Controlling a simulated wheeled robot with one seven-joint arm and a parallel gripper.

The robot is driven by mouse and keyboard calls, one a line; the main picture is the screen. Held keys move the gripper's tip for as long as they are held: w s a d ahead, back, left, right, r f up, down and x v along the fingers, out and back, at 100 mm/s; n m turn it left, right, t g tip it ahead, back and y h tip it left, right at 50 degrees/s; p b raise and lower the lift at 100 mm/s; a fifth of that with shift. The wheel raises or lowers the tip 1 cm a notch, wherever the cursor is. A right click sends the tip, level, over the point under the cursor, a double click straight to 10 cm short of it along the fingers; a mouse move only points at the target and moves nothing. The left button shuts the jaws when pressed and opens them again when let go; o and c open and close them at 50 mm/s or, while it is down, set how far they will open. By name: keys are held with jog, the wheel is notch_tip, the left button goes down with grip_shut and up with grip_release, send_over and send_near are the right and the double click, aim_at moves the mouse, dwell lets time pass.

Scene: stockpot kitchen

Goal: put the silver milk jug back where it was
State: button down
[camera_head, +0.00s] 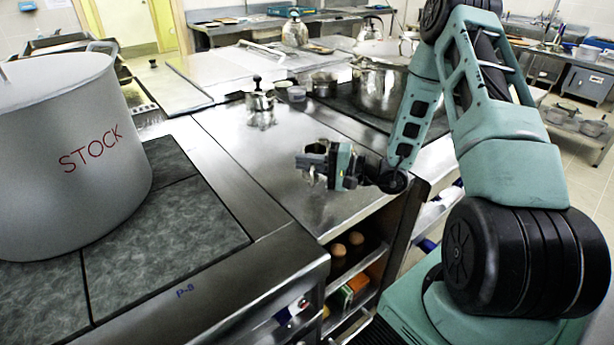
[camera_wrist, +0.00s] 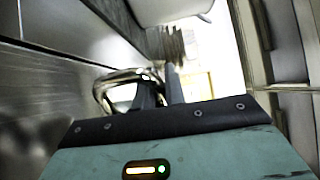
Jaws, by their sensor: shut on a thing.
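My gripper (camera_head: 318,165) hangs above the steel counter (camera_head: 245,140), near its front edge. In the wrist view its dark fingers (camera_wrist: 160,92) are shut on a shiny silver piece, which I take for the silver milk jug (camera_wrist: 103,92). A curved, polished part of it shows left of the fingers. In the head view only a small bright bit of it shows at the gripper, and most of it is hidden. I cannot tell whether it touches the counter.
A large STOCK pot (camera_head: 60,155) stands on the dark hob at left. A small lidded silver pot (camera_head: 260,101) and small pans (camera_head: 323,84) stand behind my gripper. A big steel pot (camera_head: 378,88) is at back right. The counter around the gripper is mostly clear.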

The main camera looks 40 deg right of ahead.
jog(key=shift+f+p, duration=0.35)
jog(key=shift+f, duration=1.9)
jog(key=shift+f, duration=0.2)
jog(key=c, duration=1.5)
grip_release()
jog(key=shift+o, duration=0.2)
jog(key=shift+r, duration=0.1)
